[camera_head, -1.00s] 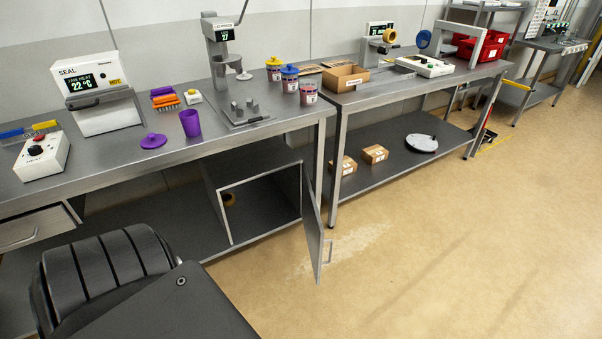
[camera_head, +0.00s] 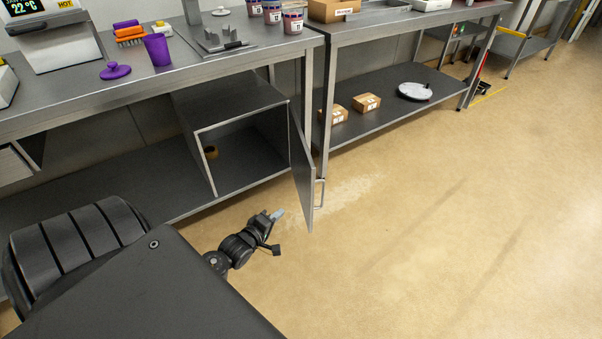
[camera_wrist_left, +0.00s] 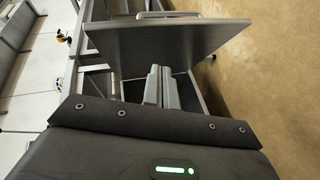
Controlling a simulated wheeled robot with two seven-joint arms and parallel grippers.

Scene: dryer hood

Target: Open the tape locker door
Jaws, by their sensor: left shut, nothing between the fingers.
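The tape locker (camera_head: 205,160) is a grey box under the left bench, with its front open. Its door (camera_head: 302,170) is hinged at the right side and stands swung far out toward the room. A bar handle (camera_head: 319,193) is on the door's right-hand face. My left gripper (camera_head: 278,214) is shut and empty, just left of the door's lower outer edge and in front of the locker. In the left wrist view its fingers (camera_wrist_left: 160,85) point toward the door panel (camera_wrist_left: 165,42); contact cannot be told. My right gripper is not in view.
The bench (camera_head: 90,98) above holds a purple cup (camera_head: 158,50), a purple lid (camera_head: 115,71) and a heater unit. Two small cartons (camera_head: 366,103) and a round white disc (camera_head: 414,91) sit on the right bench's lower shelf. The floor (camera_head: 420,230) to the right is clear.

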